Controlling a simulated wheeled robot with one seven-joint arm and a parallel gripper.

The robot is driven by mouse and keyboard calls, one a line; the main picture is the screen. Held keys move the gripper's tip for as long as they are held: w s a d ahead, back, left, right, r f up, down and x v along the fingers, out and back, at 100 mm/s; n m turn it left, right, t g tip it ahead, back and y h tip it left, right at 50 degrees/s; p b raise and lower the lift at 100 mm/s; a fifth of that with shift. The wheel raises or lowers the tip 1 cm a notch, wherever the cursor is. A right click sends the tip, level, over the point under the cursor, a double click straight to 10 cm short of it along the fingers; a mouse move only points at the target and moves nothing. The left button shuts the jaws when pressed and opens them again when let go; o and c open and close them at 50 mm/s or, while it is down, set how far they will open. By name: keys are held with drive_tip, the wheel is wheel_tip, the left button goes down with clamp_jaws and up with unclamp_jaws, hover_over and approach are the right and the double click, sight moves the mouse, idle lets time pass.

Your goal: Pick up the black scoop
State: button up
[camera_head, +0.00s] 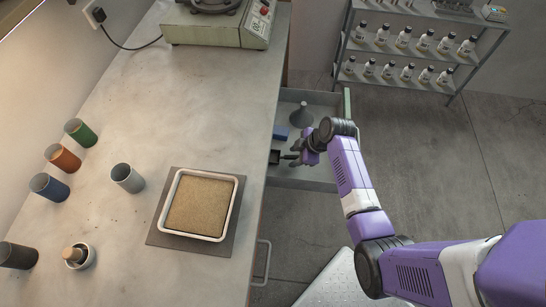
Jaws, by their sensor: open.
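A small black thing, which looks like the black scoop (275,157), lies in the open drawer (318,174) at the bench's right side. Its full shape is hard to make out at this size. My gripper (288,155) is over the drawer, reaching left from my purple and white arm. Its dark fingertips are open and sit right beside the black thing, on its right. I cannot tell whether they touch it or are around it.
The bench edge is just left. On the bench (215,85) stand a sand-filled tray (236,209), several coloured cups and a machine (218,30). A bottle shelf (410,60) stands behind.

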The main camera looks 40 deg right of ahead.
drive_tip(key=shift+w+f, duration=0.1)
drive_tip(key=shift+f, duration=0.15)
clamp_jaws()
drive_tip(key=shift+r, duration=0.15)
drive_tip(key=shift+r, duration=0.5)
drive_tip(key=s, duration=0.2)
drive_tip(key=s+d+b, duration=0.1)
drive_tip(key=s, duration=0.2)
drive_tip(key=s+d, duration=0.1)
drive_tip(key=s, duration=0.2)
drive_tip(key=shift+d+f+b, duration=0.1)
drive_tip(key=shift+b, duration=0.3)
wheel_tip(320, 180, up, 14)
drive_tip(key=shift+w, duration=0.15)
